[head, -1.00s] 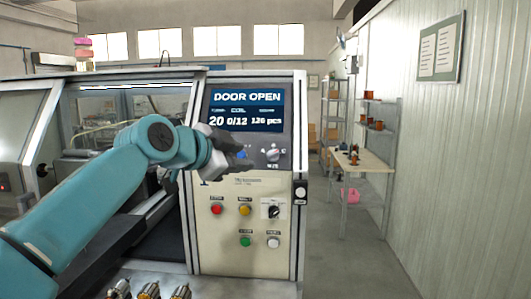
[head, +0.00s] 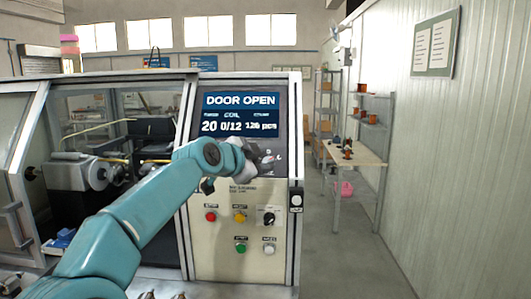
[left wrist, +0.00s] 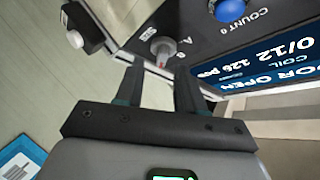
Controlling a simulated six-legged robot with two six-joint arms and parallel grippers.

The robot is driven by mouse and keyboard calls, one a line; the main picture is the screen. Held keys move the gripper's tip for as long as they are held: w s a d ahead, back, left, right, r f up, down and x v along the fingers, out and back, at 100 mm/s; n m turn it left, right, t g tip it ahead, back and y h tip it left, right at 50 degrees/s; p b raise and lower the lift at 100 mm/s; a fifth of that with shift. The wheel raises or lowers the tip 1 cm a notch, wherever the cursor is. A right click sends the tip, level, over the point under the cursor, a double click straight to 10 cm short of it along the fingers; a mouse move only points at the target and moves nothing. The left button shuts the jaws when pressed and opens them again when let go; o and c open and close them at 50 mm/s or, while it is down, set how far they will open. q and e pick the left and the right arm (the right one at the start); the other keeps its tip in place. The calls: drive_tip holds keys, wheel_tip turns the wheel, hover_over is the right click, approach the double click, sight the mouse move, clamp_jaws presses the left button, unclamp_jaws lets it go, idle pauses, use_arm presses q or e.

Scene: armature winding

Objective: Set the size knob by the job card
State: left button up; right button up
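The size knob (left wrist: 163,48) is a small grey dial with a red mark on the machine's panel, and the letter A shows beside it in the left wrist view. In the head view my gripper mostly hides it. My left gripper (left wrist: 158,78) is open and empty, its two dark fingers apart. The knob lies just beyond the fingertips, roughly between them, with no contact visible. In the head view the left gripper (head: 262,160) is in front of the panel, just below the screen (head: 240,115), which reads DOOR OPEN, 20, 0/12 and 126 pcs. My right gripper is out of view. No job card is readable.
A blue count knob (left wrist: 230,10) sits near the size knob. Below are a red button (head: 210,216), a yellow button (head: 239,215), a black selector (head: 268,216), a green button (head: 240,247) and a white button (head: 268,248).

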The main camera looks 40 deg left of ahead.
sight(266, 161)
use_arm(q)
drive_tip(key=x, duration=0.1)
drive_tip(key=p+x, duration=0.1)
drive_tip(key=shift+w+a+f, duration=0.1)
drive_tip(key=shift+w+a, duration=0.2)
drive_tip(key=shift+w, duration=0.1)
drive_tip(key=shift+w+a+f, duration=0.1)
drive_tip(key=shift+w+f, duration=0.05)
drive_tip(key=shift+w, duration=0.05)
drive_tip(key=shift+d, duration=0.25)
drive_tip(key=shift+s, duration=0.15)
drive_tip(key=shift+c, duration=0.9)
drive_tip(key=c, duration=0.5)
